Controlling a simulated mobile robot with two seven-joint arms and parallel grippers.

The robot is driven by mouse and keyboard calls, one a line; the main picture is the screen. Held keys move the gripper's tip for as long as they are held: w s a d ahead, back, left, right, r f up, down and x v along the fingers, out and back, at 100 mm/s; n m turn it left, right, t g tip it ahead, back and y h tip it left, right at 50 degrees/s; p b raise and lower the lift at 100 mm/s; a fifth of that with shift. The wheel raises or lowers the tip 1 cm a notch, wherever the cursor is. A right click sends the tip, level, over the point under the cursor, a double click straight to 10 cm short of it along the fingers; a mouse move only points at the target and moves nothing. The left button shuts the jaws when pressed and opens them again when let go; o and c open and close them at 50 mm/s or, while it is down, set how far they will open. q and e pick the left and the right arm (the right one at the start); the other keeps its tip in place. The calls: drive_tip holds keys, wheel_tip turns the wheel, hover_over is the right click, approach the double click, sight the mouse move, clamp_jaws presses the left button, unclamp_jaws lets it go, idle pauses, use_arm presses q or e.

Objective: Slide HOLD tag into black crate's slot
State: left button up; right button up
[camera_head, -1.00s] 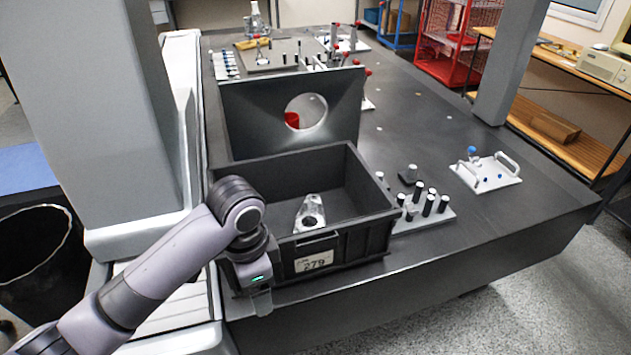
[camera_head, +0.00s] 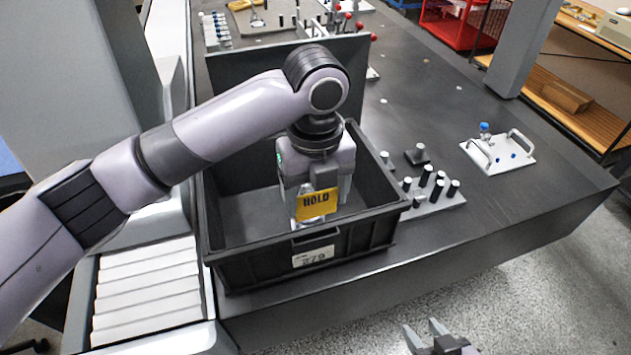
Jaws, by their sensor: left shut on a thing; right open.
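The yellow HOLD tag (camera_head: 317,204) is upright, its lettering facing me, at my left gripper (camera_head: 316,190). That gripper is shut on it, pointing down over the front part of the black crate (camera_head: 240,270). The tag shows just above the crate's front rim; I cannot tell whether it touches the crate. A slot-like recess (camera_head: 314,236) shows in the front wall below the tag, above the white label reading 279 (camera_head: 313,256). My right gripper (camera_head: 424,329) is open and empty at the bottom edge, in front of the table.
A grey block with several black pegs (camera_head: 430,190) stands right of the crate. A white plate with handles (camera_head: 498,152) is further right. A dark upright panel (camera_head: 240,90) stands behind the crate. Bare table (camera_head: 520,200) lies at the front right.

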sight(315, 212)
use_arm(q)
drive_tip(key=shift+f+b, duration=0.85)
drive_tip(key=shift+f, duration=0.35)
drive_tip(key=shift+r, duration=0.1)
drive_tip(key=shift+f, duration=1)
drive_tip(key=shift+w, duration=0.1)
drive_tip(key=shift+p, duration=0.3)
drive_tip(key=shift+f, duration=0.1)
drive_tip(key=shift+f+p, duration=0.1)
drive_tip(key=shift+p, duration=0.4)
